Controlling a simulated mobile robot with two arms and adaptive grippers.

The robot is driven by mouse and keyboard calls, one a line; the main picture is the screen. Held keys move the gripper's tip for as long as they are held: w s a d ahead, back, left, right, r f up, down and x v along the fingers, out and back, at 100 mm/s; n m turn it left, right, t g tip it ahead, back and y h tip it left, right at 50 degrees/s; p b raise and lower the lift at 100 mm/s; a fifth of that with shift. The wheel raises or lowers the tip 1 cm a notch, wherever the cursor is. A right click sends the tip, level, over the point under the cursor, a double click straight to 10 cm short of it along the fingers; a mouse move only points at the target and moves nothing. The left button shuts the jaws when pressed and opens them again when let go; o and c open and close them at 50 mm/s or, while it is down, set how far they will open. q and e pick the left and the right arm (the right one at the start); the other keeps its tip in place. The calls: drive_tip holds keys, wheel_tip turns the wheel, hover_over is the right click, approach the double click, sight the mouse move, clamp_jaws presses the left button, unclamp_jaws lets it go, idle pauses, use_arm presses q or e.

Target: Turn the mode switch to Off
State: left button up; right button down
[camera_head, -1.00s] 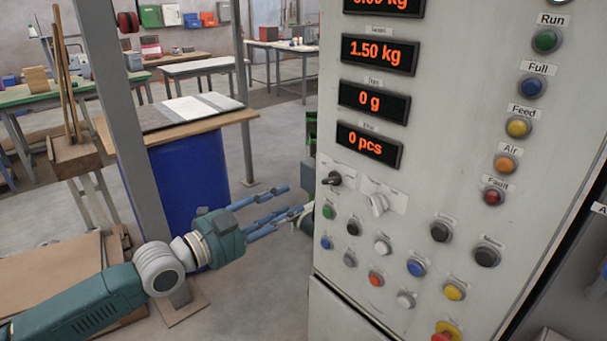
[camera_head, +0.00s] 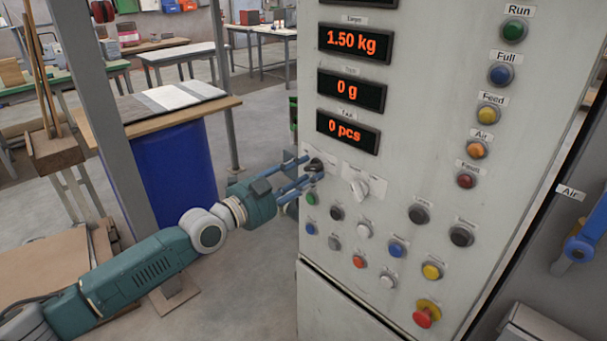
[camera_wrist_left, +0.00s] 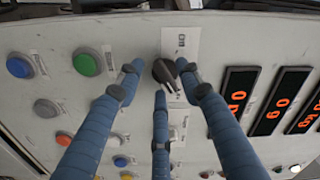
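A black rotary switch (camera_head: 316,163) sits at the left edge of the control panel (camera_head: 430,120), below the displays. The wrist view shows its dark knob (camera_wrist_left: 164,71) with a slanted pointer on a white label plate. I cannot read the label, so I cannot tell its mode. My left gripper (camera_head: 305,174) is at this switch, its fingers pointing at the panel. In the wrist view the fingers (camera_wrist_left: 162,84) are spread around the knob, one on each side and one below; contact is unclear. A white rotary switch (camera_head: 359,188) is just right of it. My right gripper is not in view.
Several push buttons lie below the switches, including a green button (camera_head: 311,198) close to my fingers and a red emergency stop (camera_head: 426,313). Indicator lamps run down the panel's right side. A blue drum (camera_head: 175,175) and a metal post (camera_head: 100,120) stand left, behind my arm.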

use_arm(q)
drive_tip(key=c, duration=0.8)
clamp_jaws()
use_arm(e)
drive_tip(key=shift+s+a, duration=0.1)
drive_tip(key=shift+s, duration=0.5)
